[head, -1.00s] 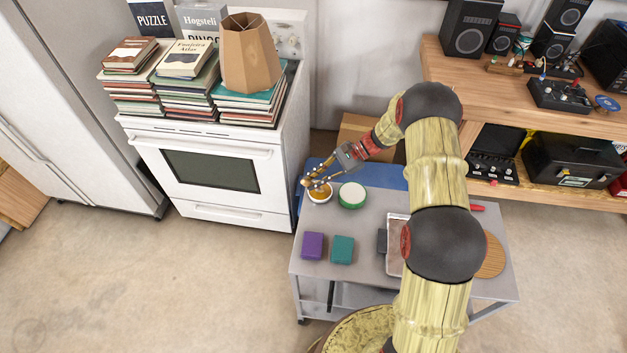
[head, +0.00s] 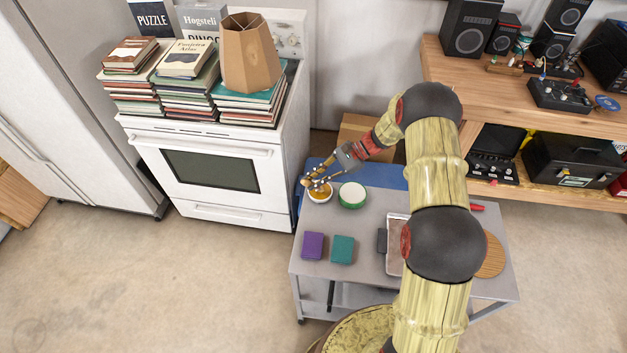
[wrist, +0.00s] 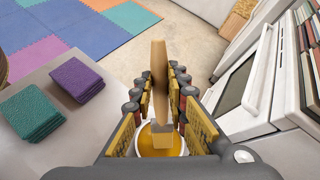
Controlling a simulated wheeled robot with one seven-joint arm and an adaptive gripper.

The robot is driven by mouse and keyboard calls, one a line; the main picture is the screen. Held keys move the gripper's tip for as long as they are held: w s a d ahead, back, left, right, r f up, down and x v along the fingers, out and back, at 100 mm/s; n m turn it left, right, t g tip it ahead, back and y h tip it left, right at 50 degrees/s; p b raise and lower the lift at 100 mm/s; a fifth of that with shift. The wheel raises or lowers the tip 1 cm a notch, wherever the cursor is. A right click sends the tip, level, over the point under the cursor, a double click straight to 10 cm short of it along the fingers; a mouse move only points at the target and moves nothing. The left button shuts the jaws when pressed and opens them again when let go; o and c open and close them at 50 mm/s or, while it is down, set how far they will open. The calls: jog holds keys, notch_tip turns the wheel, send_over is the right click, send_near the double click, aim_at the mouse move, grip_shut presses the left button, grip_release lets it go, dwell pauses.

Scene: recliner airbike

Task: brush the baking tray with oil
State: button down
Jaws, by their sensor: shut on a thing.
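In the wrist view my gripper (wrist: 160,100) is shut on a wooden brush (wrist: 159,82). The brush's pale lower end is over or in a white bowl (wrist: 143,142) of amber oil (wrist: 160,151); whether it touches the oil I cannot tell. In the head view my gripper (head: 317,183) is at this bowl (head: 319,198), at the back left of the grey cart. The baking tray (head: 394,262), with a light rim and brownish inside, lies at the cart's middle right. My arm hides much of it.
A green-sided round container (head: 352,196) stands right of the bowl. A white oven (head: 210,170) stands left of the cart.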

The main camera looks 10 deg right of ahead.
jog(key=shift+r+p, duration=1.95)
jog(key=shift+r, duration=1.55)
